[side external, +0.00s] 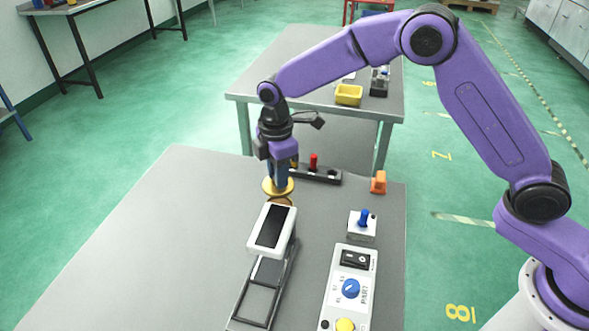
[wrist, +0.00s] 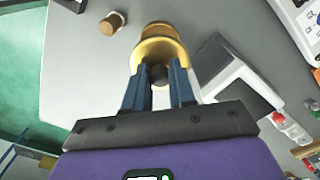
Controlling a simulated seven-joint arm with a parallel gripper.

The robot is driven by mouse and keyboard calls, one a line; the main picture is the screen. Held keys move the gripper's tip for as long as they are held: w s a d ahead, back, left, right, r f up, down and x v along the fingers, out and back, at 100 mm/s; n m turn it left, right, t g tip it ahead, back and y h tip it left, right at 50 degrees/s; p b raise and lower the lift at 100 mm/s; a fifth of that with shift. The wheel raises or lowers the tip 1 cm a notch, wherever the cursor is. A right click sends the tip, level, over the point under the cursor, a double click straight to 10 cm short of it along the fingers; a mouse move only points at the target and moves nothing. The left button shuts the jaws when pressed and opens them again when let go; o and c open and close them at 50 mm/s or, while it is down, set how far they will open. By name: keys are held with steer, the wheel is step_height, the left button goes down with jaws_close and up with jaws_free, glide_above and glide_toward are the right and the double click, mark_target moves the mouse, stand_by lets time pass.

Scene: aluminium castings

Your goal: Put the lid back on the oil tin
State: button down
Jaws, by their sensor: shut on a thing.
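The lid (side external: 278,190) is a round gold-yellow disc with a dark knob, and it also shows in the wrist view (wrist: 150,52). My gripper (side external: 281,176) points down over the table, its blue fingers shut on the knob, as the wrist view also shows (wrist: 159,72). The oil tin (side external: 282,202) shows only as a brownish-gold rim just under the lid. In the wrist view its yellow round body (wrist: 158,29) shows just beyond the lid. The lid and the white device hide most of the tin. I cannot tell whether lid and tin touch.
A white device with a dark screen (side external: 270,228) stands close in front of the tin. A control panel (side external: 349,290), joystick box (side external: 362,225), orange block (side external: 378,183) and black rack (side external: 318,173) are to the right. The table's left side is clear. A small brown cylinder (wrist: 113,23) stands nearby.

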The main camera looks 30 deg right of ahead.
steer(key=shift+f, duration=3.2)
steer(key=shift+f, duration=0.15)
steer(key=shift+c, duration=1.9)
jaws_free()
steer(key=shift+r, duration=3.55)
steer(key=shift+c, duration=0.3)
